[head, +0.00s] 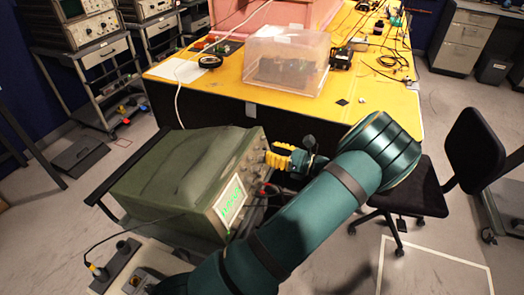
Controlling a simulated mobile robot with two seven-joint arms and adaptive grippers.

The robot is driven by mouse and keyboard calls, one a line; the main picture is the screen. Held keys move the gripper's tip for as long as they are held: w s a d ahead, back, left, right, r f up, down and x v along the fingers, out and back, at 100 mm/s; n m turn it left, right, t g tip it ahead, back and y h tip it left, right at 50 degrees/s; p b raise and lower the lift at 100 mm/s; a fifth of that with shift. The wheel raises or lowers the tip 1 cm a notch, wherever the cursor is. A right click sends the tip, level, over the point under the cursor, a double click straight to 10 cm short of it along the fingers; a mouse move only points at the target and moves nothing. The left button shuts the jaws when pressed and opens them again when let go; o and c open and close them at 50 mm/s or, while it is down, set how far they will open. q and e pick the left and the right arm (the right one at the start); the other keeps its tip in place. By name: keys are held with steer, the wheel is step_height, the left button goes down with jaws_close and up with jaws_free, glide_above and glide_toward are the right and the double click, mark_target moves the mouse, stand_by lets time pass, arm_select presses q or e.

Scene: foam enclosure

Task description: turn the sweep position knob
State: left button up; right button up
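A grey-green oscilloscope (165,175) stands in the lower left middle. Its front panel faces right and is seen at a steep angle. A lit screen with a green trace (230,200) is at the near end of the panel. Small knobs (254,158) sit at the far end; I cannot tell which one is the sweep position knob. My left gripper (272,158), with yellow ribbed fingers, points left at these knobs, very close to the panel. Contact and finger gap are unclear. My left arm hides part of the area right of the panel. My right gripper is not in view.
A yellow table (220,86) stands behind, with a clear plastic box (287,62) on it. A black office chair (410,196) stands on the right. Shelves with instruments (90,55) are at the upper left. A cable (178,100) hangs behind the oscilloscope.

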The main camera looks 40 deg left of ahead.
mark_target(259, 148)
arm_select(q)
steer(key=shift+x, duration=1.9)
jaws_close()
